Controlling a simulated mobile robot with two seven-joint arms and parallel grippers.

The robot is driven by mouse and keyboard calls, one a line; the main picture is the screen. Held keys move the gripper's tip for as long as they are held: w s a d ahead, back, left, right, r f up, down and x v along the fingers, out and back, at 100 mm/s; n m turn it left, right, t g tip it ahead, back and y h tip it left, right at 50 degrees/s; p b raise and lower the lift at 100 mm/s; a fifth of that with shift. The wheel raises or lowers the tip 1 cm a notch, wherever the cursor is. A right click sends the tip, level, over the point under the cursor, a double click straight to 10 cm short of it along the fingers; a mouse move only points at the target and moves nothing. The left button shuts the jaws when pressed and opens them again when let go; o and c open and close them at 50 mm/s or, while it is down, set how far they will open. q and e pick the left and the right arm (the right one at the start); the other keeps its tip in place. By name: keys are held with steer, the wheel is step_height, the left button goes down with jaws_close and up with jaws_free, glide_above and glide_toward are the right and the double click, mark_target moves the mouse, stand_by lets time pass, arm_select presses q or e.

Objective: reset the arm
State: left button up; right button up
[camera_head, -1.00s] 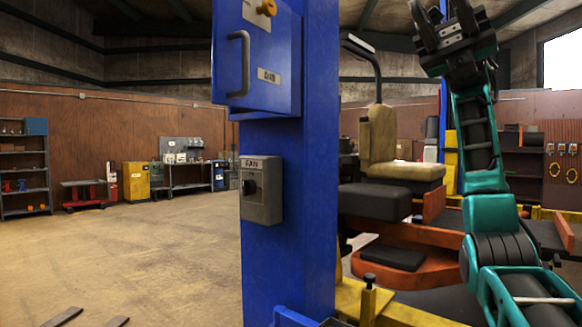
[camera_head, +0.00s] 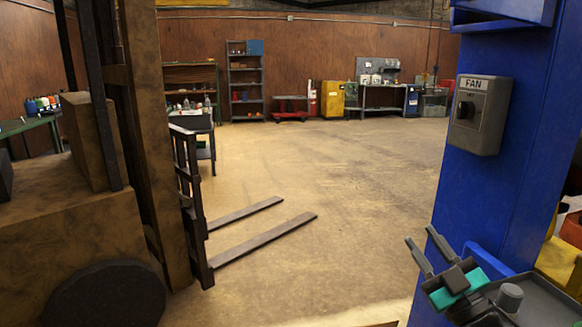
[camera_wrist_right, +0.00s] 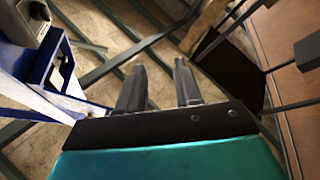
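My right gripper (camera_head: 420,236) is low at the right in the head view, in front of the blue post (camera_head: 465,190). Its two dark fingers point up and left and stand apart with nothing between them. The right wrist view also shows this gripper (camera_wrist_right: 159,66) open and empty, with floor behind the fingers. My left gripper is not in view.
A grey FAN switch box (camera_head: 481,115) is on the blue post, close above my right gripper. A forklift (camera_head: 75,235) stands at the left, its forks (camera_head: 265,240) low over the floor. The middle floor (camera_head: 340,180) is clear. Shelves (camera_head: 246,85) stand along the back wall.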

steer(key=s+a+f+m+g+h, duration=0.25)
steer(key=s+f, duration=0.25)
steer(key=f, duration=0.4)
steer(key=s+a+f+m+g+h, duration=0.1)
steer(key=s+f+m+g+h, duration=0.2)
steer(key=f, duration=0.7)
steer(key=s+a+f+m+g, duration=0.1)
steer(key=s+f+g, duration=0.1)
steer(key=s+f, duration=0.3)
steer(key=s+a+f+m+g, duration=0.2)
steer(key=s+f, duration=0.4)
steer(key=s, duration=0.4)
steer(key=shift+s+a+f+g+h, duration=0.2)
steer(key=shift+a+g+h, duration=0.1)
steer(key=shift+g+h, duration=0.25)
steer(key=shift+w+a, duration=0.1)
